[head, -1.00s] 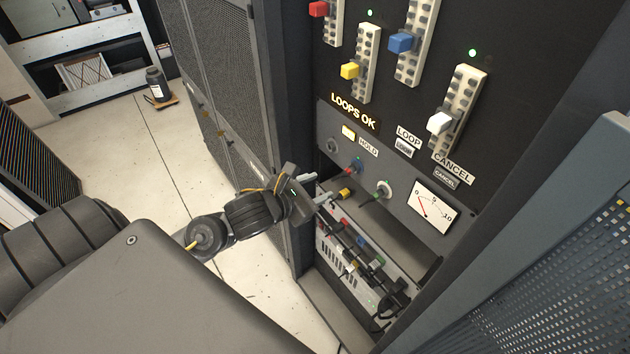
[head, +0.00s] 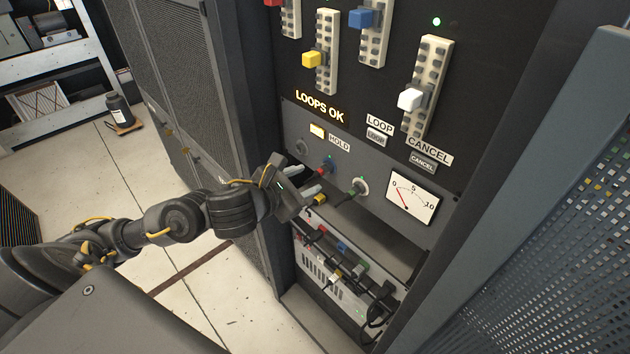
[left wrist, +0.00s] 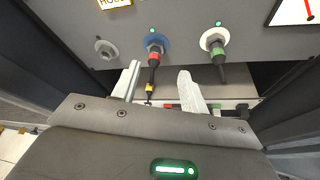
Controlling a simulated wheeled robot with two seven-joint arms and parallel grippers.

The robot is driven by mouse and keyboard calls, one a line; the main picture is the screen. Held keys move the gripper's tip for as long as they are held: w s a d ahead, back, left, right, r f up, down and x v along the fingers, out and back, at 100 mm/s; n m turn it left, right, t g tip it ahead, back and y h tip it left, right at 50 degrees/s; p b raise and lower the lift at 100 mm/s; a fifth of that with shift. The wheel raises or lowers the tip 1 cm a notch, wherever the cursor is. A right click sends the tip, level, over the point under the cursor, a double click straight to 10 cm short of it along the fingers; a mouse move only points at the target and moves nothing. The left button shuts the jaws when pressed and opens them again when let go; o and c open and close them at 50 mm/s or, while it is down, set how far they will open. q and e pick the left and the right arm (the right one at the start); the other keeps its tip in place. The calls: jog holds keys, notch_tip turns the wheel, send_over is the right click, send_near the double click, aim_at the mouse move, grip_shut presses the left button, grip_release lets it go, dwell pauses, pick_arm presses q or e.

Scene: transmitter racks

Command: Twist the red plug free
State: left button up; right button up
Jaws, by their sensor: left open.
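The red plug (head: 326,168) sits in a blue-ringed socket on the grey panel. In the left wrist view the red plug (left wrist: 154,58) has a red band and a dark body pointing down, with a green light above its socket. My left gripper (head: 307,182) is open in front of the panel, just below and left of the plug. In the left wrist view the fingers of my left gripper (left wrist: 159,78) are spread to either side of the line below the plug, and I see no contact. My right gripper is out of view.
A green-banded plug (left wrist: 218,53) in a white-ringed socket is to the right; an empty socket (left wrist: 105,49) is to the left. A yellow piece (head: 319,198) is below. A meter (head: 412,197) and CANCEL button (head: 423,162) are further right. A blue perforated panel (head: 550,200) borders the right.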

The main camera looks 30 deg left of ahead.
aim_at(317, 172)
pick_arm(q)
jog(key=shift+w+a+f+b, duration=0.35)
jog(key=shift+w+b, duration=0.1)
jog(key=shift+b, duration=0.25)
jog(key=shift+x, duration=2.7)
jog(key=shift+r, duration=0.1)
grip_shut()
jog(key=shift+a+r+n+h+p, duration=0.1)
jog(key=shift+n+h+p, duration=0.4)
jog(key=shift+n+p, duration=0.7)
jog(key=shift+a+n+g+h+p, duration=0.1)
jog(key=shift+n+g+h+p, duration=0.35)
jog(key=shift+p, duration=0.7)
jog(key=shift+w, duration=0.1)
